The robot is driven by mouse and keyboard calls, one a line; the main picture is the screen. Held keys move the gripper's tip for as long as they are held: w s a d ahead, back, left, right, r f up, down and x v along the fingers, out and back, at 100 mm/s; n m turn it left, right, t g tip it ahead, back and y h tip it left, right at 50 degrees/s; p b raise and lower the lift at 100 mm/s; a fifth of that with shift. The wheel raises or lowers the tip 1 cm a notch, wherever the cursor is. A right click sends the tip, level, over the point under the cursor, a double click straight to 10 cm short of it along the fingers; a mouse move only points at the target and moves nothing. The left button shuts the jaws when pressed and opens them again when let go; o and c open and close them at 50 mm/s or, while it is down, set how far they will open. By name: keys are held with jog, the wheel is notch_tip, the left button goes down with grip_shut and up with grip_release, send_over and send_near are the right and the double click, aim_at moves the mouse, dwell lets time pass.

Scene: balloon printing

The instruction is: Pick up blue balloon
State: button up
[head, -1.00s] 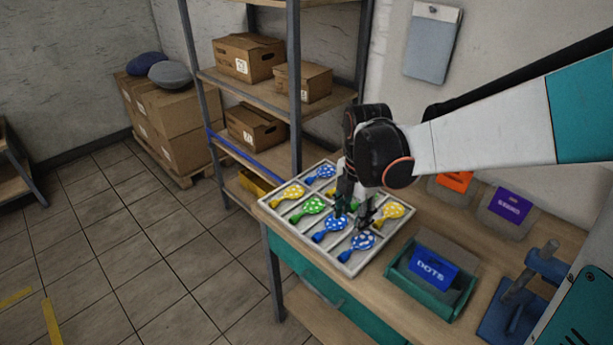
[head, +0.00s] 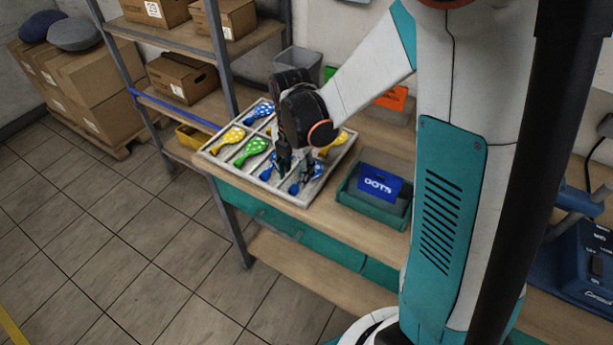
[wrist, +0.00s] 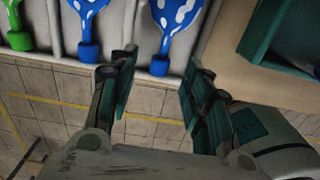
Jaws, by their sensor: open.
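My gripper (wrist: 158,98) is open and empty between its fingers. In the wrist view a blue balloon with white marks (wrist: 176,20) lies in the tray just beyond the fingertips, its knotted end towards the gap. Another blue balloon (wrist: 86,14) lies one compartment to its left. In the head view my gripper (head: 297,170) is low over the near right part of the sectioned tray (head: 208,152). It partly hides the blue balloons there. A blue balloon with white dots (head: 262,110) lies at the tray's far side.
Green (head: 252,150) and yellow (head: 228,139) balloons share the tray. A green bin with a DOTS label (head: 376,208) stands to the right on the wooden table. A shelf with cardboard boxes (head: 182,78) stands behind. Open floor lies to the left.

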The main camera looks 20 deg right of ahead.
notch_tip(320, 180, down, 5)
jog(key=shift+d+r+b, duration=0.1)
jog(key=shift+r+b, duration=0.1)
jog(key=shift+b, duration=0.75)
jog(key=shift+r, duration=0.1)
jog(key=c, duration=0.8)
